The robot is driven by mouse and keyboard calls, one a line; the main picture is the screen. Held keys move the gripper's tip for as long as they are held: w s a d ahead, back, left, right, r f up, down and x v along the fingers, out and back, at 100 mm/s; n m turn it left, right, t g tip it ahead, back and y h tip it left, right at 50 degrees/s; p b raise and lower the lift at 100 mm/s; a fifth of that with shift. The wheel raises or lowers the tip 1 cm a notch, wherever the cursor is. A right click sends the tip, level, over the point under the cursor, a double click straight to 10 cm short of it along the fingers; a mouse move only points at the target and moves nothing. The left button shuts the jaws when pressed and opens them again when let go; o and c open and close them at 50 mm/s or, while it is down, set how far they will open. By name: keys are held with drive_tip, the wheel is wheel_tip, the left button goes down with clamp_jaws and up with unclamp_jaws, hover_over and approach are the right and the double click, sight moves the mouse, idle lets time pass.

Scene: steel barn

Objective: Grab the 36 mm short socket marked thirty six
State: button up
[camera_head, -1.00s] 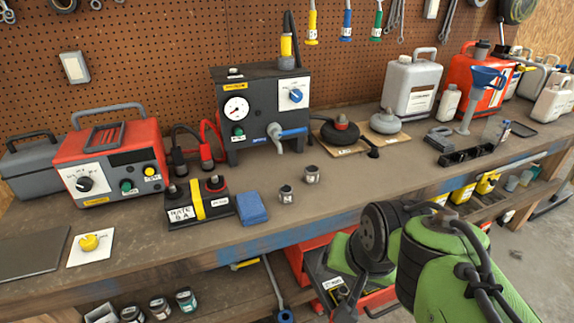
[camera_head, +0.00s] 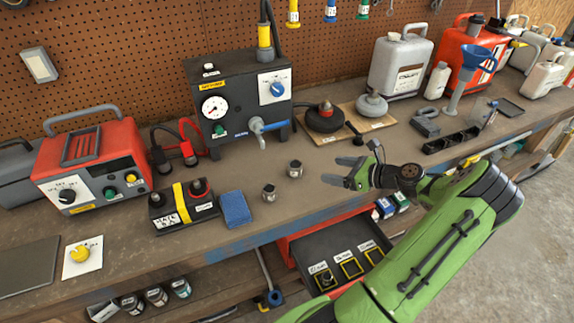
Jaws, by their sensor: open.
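Two small metal sockets stand upright on the workbench, the nearer-left socket (camera_head: 270,192) and the farther-right socket (camera_head: 295,169). Their markings are too small to read, so I cannot tell which is the 36 mm one. My gripper (camera_head: 343,171) is open and empty, a little right of the right socket, with its fingers pointing left toward it. It looks apart from both sockets. Nothing hides the sockets.
A blue cloth or sponge (camera_head: 235,209) lies left of the sockets, with a battery (camera_head: 182,206) beyond it. A gauge box (camera_head: 240,105) stands behind. An open drawer (camera_head: 318,256) with labelled, yellow-framed spots juts out below the bench edge. Bare bench surrounds the sockets.

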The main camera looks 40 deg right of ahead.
drive_tip(key=b, duration=0.1)
approach(298, 165)
drive_tip(key=x, duration=0.4)
drive_tip(key=shift+d+f, duration=0.1)
drive_tip(key=shift+f, duration=0.05)
drive_tip(key=b+x, duration=0.1)
drive_tip(key=x, duration=0.4)
drive_tip(key=shift+w+a+f, duration=0.1)
drive_tip(key=shift+w+a, duration=0.1)
drive_tip(key=shift+w, duration=0.1)
drive_tip(key=shift+s, duration=0.1)
drive_tip(key=c, duration=1.3)
